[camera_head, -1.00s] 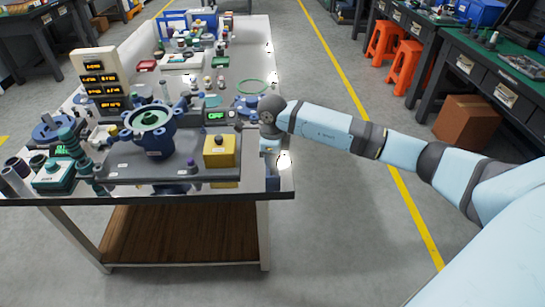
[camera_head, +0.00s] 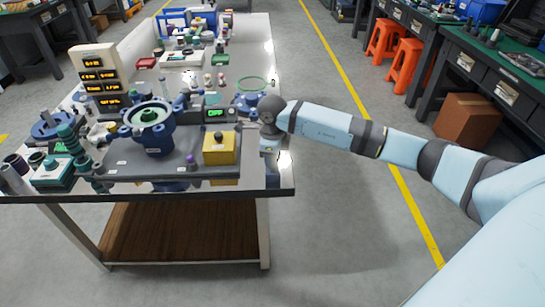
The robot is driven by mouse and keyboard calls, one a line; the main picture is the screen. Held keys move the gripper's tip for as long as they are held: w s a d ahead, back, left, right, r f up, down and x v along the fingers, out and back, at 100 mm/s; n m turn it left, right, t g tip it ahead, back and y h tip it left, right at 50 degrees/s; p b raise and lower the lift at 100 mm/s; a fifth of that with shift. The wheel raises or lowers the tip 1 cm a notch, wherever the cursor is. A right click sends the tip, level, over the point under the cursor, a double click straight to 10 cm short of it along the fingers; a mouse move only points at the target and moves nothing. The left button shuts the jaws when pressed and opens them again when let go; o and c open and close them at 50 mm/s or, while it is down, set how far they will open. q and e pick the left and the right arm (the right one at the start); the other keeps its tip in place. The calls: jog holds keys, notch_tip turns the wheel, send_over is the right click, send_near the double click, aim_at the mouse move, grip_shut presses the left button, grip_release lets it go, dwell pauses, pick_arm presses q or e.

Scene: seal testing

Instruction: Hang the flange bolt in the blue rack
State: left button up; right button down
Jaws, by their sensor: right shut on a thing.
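A blue rack-like frame (camera_head: 188,20) stands at the far end of the long table. It is small in the head view, and I cannot make out its hooks or slots. My right gripper (camera_head: 269,148) points down at the table's right edge, well on the near side of that frame. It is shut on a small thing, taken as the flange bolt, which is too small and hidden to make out. My left gripper is not in view.
The table (camera_head: 268,176) is crowded. A blue flange fixture (camera_head: 157,137), a yellow box (camera_head: 219,149), a green-lit display (camera_head: 215,113) and a green ring (camera_head: 252,83) lie left of my right gripper. The floor (camera_head: 320,200) to the right is clear.

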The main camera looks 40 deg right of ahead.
jog(key=shift+f, duration=0.5)
dwell(0.4)
jog(key=c, duration=1)
grip_release()
jog(key=shift+r, duration=0.1)
notch_tip(320, 180, up, 9)
jog(key=p, duration=0.5)
